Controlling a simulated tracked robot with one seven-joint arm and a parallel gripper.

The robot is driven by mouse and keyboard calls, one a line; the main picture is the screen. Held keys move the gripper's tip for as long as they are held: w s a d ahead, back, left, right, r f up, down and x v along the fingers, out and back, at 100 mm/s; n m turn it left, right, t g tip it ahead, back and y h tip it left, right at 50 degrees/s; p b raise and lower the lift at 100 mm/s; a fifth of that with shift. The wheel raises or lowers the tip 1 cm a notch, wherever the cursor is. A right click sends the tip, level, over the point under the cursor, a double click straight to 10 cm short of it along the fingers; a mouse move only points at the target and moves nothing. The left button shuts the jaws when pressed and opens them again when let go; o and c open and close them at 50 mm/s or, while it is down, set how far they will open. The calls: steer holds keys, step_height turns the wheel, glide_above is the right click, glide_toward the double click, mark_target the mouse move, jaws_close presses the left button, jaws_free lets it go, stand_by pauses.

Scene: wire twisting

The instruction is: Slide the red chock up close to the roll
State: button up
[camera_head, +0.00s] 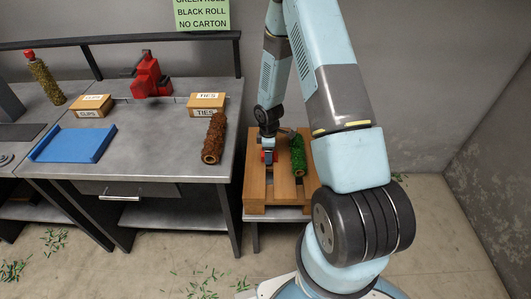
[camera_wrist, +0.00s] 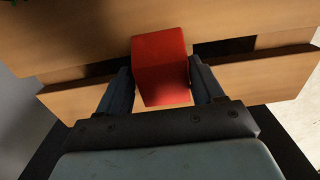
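The red chock (camera_head: 268,158) is on the wooden pallet, just left of the green roll (camera_head: 298,157), with a gap between them. My gripper (camera_head: 267,148) points down at the chock from above. In the wrist view the red chock (camera_wrist: 161,67) sits between the two fingers of my gripper (camera_wrist: 163,80), whose tips appear to press against its sides. Whether the chock rests on the slats or is slightly lifted cannot be told. In the wrist view only a trace of green shows at the top left corner.
The slatted wooden pallet (camera_head: 256,187) stands on a low stand beside the grey workbench (camera_head: 150,160). A brown roll (camera_head: 214,138), a ties box (camera_head: 206,104), a clips box (camera_head: 91,105), a blue tray (camera_head: 74,142) and a red vise (camera_head: 148,76) are on the bench.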

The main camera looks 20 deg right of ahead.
mark_target(281, 158)
steer(key=c, duration=0.7)
steer(key=shift+d, duration=0.15)
steer(key=shift+s+d, duration=0.3)
steer(key=shift+d, duration=0.5)
steer(key=shift+s+d, duration=0.35)
steer(key=shift+d, duration=0.45)
steer(key=shift+s+d, duration=0.3)
steer(key=shift+d, duration=0.5)
steer(key=o, duration=1.2)
steer(key=shift+a, duration=0.1)
step_height(281, 158, up, 14)
steer(key=shift+f, duration=0.15)
